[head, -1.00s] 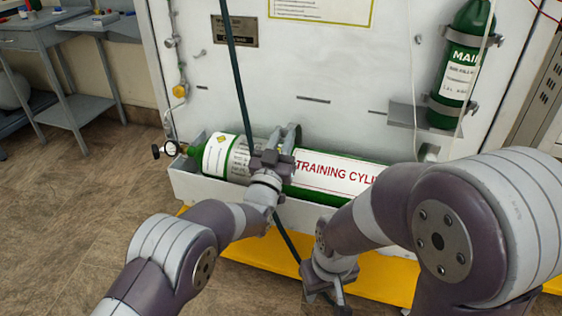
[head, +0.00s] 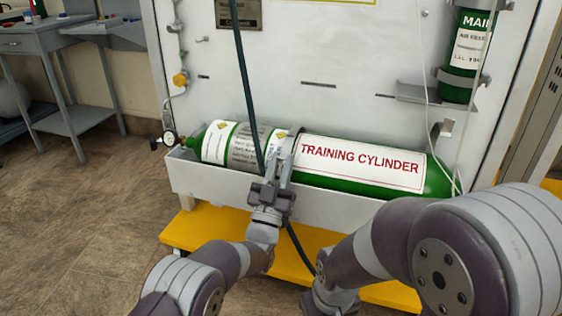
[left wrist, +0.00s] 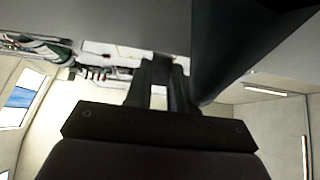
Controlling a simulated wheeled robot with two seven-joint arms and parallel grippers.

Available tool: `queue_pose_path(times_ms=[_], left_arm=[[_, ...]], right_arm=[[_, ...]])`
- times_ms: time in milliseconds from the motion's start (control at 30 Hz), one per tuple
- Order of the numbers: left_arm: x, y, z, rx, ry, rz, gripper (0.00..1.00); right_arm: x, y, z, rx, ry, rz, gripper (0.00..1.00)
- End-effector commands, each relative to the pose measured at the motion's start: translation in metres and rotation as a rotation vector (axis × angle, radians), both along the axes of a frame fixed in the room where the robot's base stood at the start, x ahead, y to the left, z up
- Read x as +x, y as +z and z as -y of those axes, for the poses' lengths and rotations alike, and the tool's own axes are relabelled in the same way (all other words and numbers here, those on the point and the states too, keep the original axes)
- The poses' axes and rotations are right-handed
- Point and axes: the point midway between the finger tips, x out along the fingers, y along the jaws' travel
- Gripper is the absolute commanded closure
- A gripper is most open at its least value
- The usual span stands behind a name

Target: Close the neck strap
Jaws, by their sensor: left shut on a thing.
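A green training cylinder (head: 372,186) lies on its side in a white tray on the panel front. A grey strap (head: 292,137) shows as a narrow band across it, between its two white labels. I take this for the neck strap; its fastening is hidden. My left gripper (head: 279,163) is in front of the cylinder, shut on what looks like the strap's front part. Its fingers also show in the left wrist view (left wrist: 160,85), where the held part cannot be made out. My right gripper (head: 318,303) is low at the bottom edge, its fingers out of sight.
A dark hose (head: 244,80) hangs down past my left gripper. A gauge and valve (head: 168,139) stick out at the cylinder's left end. The MAIN cylinder (head: 467,55) stands upright at upper right. A yellow step (head: 205,232) runs below the white tray (head: 225,190).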

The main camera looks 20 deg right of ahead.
Motion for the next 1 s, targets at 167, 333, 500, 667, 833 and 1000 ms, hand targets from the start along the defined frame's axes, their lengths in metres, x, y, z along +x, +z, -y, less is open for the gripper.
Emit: queue_pose_path(times_ms=[167,333,500,667,833,1000], left_arm=[[0.001,-0.017,0.001,0.02,0.001,-0.028,1.0],[0.002,-0.015,0.001,0.018,0.001,-0.025,1.0],[0.002,-0.012,0.001,0.015,0.001,-0.021,1.0],[0.002,-0.01,0.001,0.012,0.0,-0.017,0.51],[0.001,-0.009,0.001,0.01,0.0,-0.015,0.51],[-0.008,-0.014,-0.006,0.012,0.0,-0.017,0.51]], right_arm=[[0.0,-0.002,0.0,0.0,0.0,0.0,0.57],[0.0,-0.002,0.0,0.0,0.0,0.0,0.57],[0.0,-0.002,0.0,0.0,0.0,0.0,0.57],[0.0,-0.002,0.0,0.0,0.0,0.0,0.57],[0.0,-0.002,0.0,0.0,0.0,0.0,0.57],[0.0,0.011,0.0,0.0,0.0,0.0,0.57]])
